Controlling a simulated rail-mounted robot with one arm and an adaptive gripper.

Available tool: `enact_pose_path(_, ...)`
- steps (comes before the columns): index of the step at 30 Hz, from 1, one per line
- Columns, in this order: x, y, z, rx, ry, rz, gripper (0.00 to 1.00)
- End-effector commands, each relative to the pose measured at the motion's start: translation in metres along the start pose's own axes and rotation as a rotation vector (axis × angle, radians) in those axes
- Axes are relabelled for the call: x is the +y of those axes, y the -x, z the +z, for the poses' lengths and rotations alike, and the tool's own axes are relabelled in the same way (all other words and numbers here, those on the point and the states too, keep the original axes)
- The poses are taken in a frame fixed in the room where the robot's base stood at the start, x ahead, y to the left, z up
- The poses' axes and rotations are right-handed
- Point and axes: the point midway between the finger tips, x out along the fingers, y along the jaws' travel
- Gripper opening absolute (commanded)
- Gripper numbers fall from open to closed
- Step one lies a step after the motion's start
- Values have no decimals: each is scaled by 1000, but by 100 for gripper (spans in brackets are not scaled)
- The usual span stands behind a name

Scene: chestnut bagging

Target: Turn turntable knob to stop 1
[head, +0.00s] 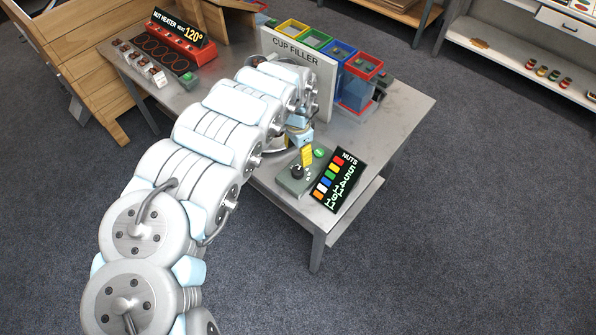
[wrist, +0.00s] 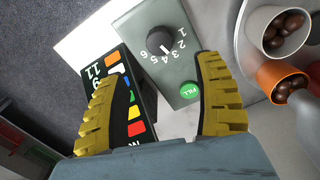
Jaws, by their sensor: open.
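The black turntable knob (wrist: 160,42) sits on a grey control box (wrist: 135,30) with white numbers 1 to 6 along one side. It also shows in the head view (head: 297,172). I cannot tell for sure which number its mark points at. A green FILL button (wrist: 188,90) is on the same box. My gripper (wrist: 158,78) has yellow ribbed fingers, set wide apart and empty. The knob lies beyond the fingertips, between their lines, and is not held. In the head view my gripper (head: 307,157) is close above the box.
A black NUTS sign (head: 339,180) with coloured squares stands beside the box. A round turntable (wrist: 252,50) carries a white cup (wrist: 262,45) and an orange cup (wrist: 270,74), both holding chestnuts. The CUP FILLER panel (head: 290,58) stands behind my arm.

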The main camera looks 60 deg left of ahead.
Motion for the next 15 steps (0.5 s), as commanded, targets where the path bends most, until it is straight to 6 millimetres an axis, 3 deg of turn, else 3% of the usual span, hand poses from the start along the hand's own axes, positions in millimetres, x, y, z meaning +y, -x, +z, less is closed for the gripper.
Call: enact_pose_path(15,2,-57,-1,2,1,3,69)
